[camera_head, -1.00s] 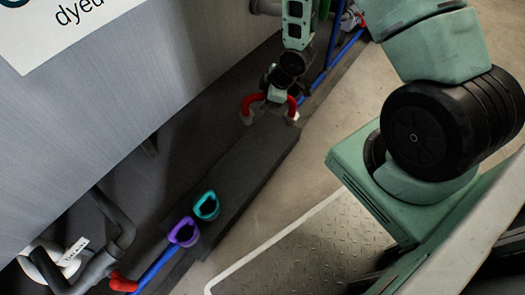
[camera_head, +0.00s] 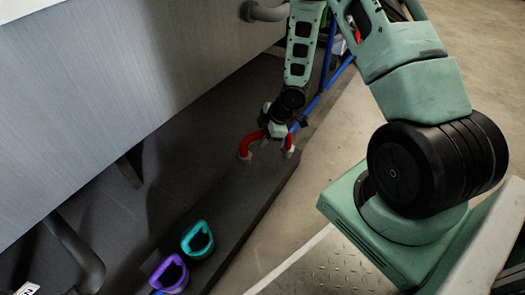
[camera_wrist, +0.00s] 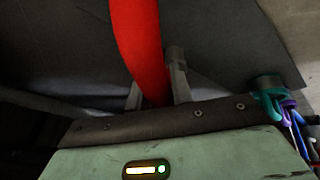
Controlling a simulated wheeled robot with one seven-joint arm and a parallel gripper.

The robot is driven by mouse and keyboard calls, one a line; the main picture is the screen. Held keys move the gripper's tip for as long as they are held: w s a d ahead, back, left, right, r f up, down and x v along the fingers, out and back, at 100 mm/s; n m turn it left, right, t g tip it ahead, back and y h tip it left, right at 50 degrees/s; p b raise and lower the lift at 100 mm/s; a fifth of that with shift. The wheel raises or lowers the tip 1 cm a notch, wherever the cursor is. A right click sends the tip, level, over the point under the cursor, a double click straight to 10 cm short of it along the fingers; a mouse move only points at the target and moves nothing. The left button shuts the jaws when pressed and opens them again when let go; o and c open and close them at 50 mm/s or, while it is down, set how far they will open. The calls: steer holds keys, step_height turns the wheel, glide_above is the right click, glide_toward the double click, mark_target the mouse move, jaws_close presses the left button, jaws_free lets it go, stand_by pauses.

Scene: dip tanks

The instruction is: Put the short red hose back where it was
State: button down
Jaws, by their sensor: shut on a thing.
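The short red hose (camera_head: 248,146) is bent in an arch with pale fittings at both ends. My gripper (camera_head: 271,133) is shut on the middle of it, above the dark grey strip beside the tank. In the wrist view the red hose (camera_wrist: 137,45) runs down between my two fingers (camera_wrist: 156,88); its ends are out of that view. In the head view the arm and wrist hide part of the arch. I cannot tell whether the fittings touch anything below.
A teal hose loop (camera_head: 198,239) and a purple hose loop (camera_head: 168,273) stand on the dark strip (camera_head: 228,208) at lower left. The grey tank wall (camera_head: 130,75) is on the left. Blue pipes (camera_head: 318,98) run behind my gripper. Floor (camera_head: 285,215) to the right is open.

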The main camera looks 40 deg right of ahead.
step_height(320, 180, down, 4)
steer(key=shift+r+b, duration=0.2)
steer(key=shift+b, duration=0.95)
steer(key=c, duration=1.2)
jaws_free()
steer(key=shift+f, duration=0.15)
steer(key=shift+c, duration=0.2)
